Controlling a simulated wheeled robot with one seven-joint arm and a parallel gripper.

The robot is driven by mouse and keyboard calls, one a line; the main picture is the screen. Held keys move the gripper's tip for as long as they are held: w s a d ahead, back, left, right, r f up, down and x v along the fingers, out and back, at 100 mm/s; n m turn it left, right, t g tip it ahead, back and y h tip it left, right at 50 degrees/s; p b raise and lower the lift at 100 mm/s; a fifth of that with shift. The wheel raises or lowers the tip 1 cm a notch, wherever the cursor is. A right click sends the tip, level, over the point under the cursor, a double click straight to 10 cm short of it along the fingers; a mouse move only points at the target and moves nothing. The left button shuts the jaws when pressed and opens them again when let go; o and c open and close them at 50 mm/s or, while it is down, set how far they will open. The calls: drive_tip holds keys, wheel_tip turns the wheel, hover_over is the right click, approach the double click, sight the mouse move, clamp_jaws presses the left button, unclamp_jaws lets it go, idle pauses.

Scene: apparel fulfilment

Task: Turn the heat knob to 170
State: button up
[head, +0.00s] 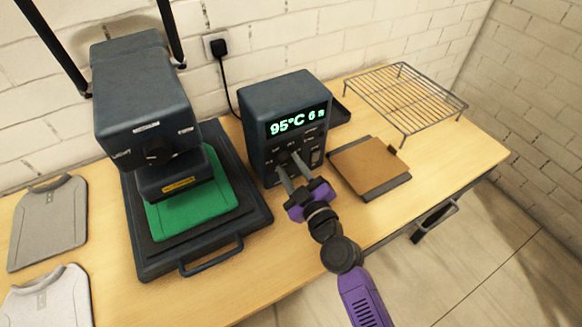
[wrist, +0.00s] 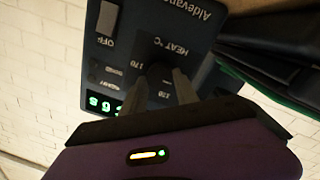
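The dark control box (head: 287,95) stands on the bench, its display (head: 297,121) lit green with "95°C" and "6 m". In the wrist view the box face (wrist: 150,25) appears upside down, with "HEAT °C" and "170" marks. The dark heat knob (wrist: 158,72) lies beside these marks; its pointer is too dark to read. My gripper (head: 287,160) is at the lower front of the box. In the wrist view its two fingers (wrist: 160,84) are apart, one on each side of the knob. I cannot see clear contact. The fingers hide the knob in the head view.
A heat press (head: 145,95) with a green pad (head: 200,215) stands left of the box. A brown board (head: 370,165) and a wire rack (head: 405,92) are to the right. Grey garments (head: 48,222) lie at far left. A cable (head: 226,78) runs behind the box.

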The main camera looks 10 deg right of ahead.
clamp_jaws()
